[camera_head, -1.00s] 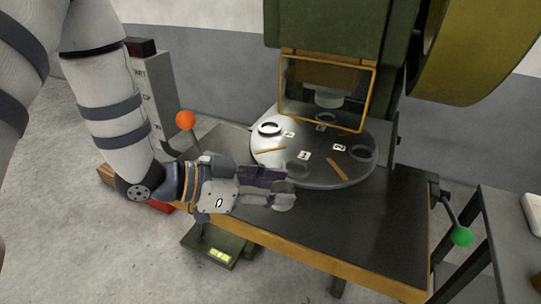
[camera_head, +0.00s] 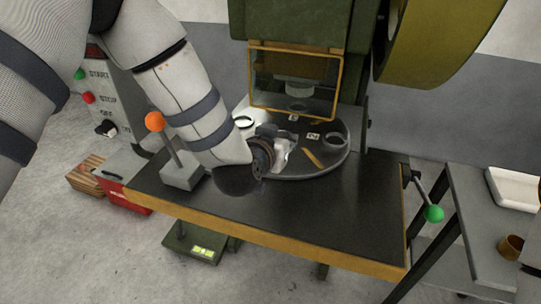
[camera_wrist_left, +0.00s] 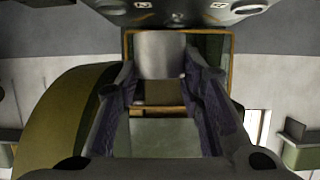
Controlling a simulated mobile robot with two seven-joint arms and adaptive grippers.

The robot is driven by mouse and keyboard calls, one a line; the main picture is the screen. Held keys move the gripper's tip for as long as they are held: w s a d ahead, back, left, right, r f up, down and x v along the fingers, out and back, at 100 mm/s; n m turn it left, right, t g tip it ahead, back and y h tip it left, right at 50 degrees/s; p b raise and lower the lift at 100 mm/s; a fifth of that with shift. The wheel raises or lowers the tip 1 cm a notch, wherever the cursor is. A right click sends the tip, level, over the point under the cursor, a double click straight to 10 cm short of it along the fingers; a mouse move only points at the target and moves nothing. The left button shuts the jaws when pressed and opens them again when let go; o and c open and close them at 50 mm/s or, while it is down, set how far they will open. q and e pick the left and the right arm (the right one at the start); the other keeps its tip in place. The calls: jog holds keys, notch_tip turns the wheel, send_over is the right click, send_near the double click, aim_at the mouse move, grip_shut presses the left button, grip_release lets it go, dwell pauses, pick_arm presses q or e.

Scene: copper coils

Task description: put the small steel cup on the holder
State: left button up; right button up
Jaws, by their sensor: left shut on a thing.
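The small steel cup (camera_wrist_left: 160,54) shows as a smooth grey piece between the fingers of my left gripper (camera_wrist_left: 162,84) in the left wrist view. The gripper is shut on it. In the head view my left gripper (camera_head: 283,150) is over the front left of the round dial plate (camera_head: 300,171), with my forearm hiding part of the plate. I cannot tell the cup from the fingers there. Any holder under my gripper is hidden. My right gripper is out of view.
A yellow-framed guard (camera_head: 252,84) of the green press stands behind the plate. An orange-knobbed lever (camera_head: 155,122) is at the left, a green-knobbed one (camera_head: 433,214) at the right. The black table top (camera_head: 320,215) is clear in front. A copper cup (camera_head: 510,247) stands on the right-hand table.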

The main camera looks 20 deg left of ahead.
pick_arm(q)
jog(key=w+a+f, duration=0.1)
jog(key=f, duration=0.1)
jog(key=w+a+f+b, duration=0.1)
jog(key=w+f, duration=0.1)
jog(key=w+a+f, duration=0.1)
jog(key=f, duration=0.1)
jog(key=shift+w+a, duration=0.1)
jog(key=shift+w, duration=0.15)
jog(key=shift+w+a+f+b, duration=0.3)
jog(key=shift+w+f+b, duration=0.05)
jog(key=shift+w+f, duration=0.15)
jog(key=f, duration=0.3)
jog(key=shift+w+a+f+b, duration=0.15)
jog(key=shift+w+f+b, duration=0.05)
jog(key=shift+b, duration=0.1)
jog(key=shift+r, duration=0.2)
jog(key=shift+f, duration=0.1)
jog(key=o, duration=1.1)
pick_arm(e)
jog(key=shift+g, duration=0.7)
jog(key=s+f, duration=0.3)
